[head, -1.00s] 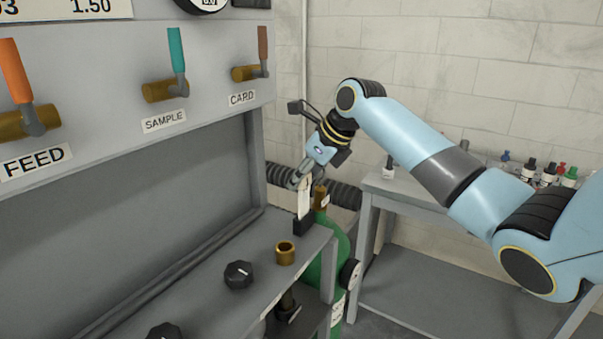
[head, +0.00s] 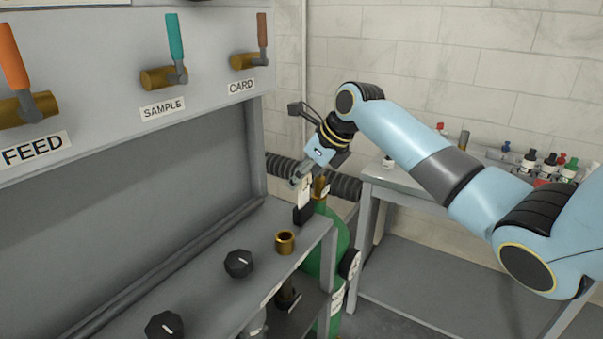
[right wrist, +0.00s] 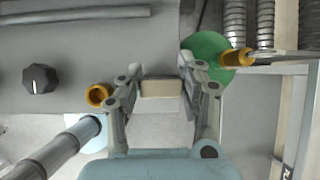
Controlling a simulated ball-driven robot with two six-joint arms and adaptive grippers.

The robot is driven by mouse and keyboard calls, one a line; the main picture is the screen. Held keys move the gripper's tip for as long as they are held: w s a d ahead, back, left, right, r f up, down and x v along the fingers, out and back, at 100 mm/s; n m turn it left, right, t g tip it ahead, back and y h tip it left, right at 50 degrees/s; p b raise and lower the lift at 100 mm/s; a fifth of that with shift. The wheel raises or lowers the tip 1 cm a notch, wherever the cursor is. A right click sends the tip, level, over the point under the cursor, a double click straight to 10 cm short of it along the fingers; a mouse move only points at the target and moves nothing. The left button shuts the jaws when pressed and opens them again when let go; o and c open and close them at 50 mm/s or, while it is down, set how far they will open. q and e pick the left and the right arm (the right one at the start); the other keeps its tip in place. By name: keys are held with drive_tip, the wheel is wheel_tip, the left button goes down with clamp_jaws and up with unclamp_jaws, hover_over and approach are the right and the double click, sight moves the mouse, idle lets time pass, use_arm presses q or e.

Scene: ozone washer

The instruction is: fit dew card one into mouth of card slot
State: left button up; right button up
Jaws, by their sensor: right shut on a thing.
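The dew card (head: 304,192) is a small pale upright card in the head view, and its cream top edge shows in the right wrist view (right wrist: 162,88). My right gripper (head: 300,180) is shut on its upper part, with a finger at each side in the right wrist view (right wrist: 161,90). The card slot (head: 302,215) is a small black block near the right end of the grey ledge. The card's lower end meets the top of this block; I cannot tell how deep it sits in the mouth. My left gripper is out of view.
A brass ring fitting (head: 285,241) and a black knob (head: 239,263) stand on the ledge (head: 215,285) in front of the slot. A green cylinder (head: 335,240) stands just right of it. A side table (head: 400,182) with bottles is farther right. The grey panel rises at left.

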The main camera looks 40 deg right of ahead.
drive_tip(key=o, duration=1.1)
drive_tip(key=v, duration=1.2)
drive_tip(key=shift+a, duration=0.1)
drive_tip(key=shift+f, duration=0.1)
